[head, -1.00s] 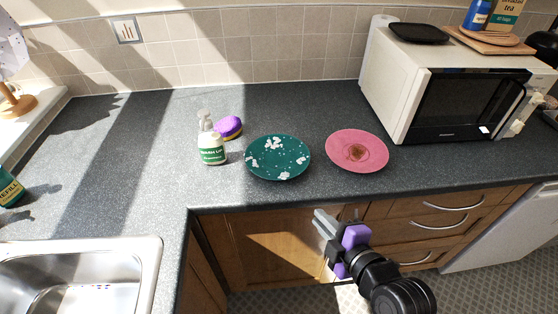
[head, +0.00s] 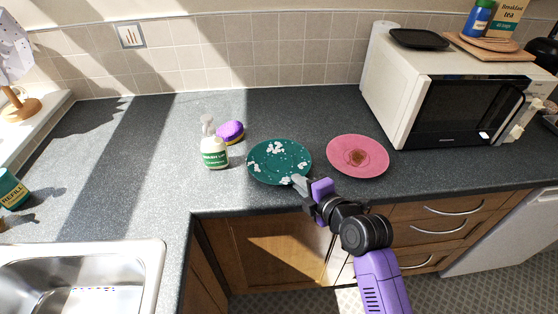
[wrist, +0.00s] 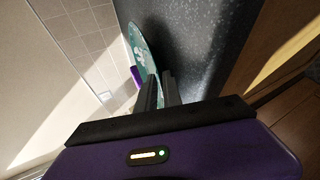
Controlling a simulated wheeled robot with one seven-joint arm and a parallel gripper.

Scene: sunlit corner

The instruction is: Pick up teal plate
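The teal plate (head: 272,158) with white blotches lies on the dark counter, left of the pink plate. In the wrist view, the teal plate (wrist: 139,42) is seen nearly edge-on, and its near rim reaches toward the gap between my fingers. My gripper (head: 300,183) is at the plate's front right rim in the head view. In the wrist view, the two fingers of my gripper (wrist: 159,88) are slightly apart, with a narrow gap. I cannot tell whether either finger touches the plate.
A microwave (head: 455,95) is at the back right, a sink (head: 150,270) at the front left.

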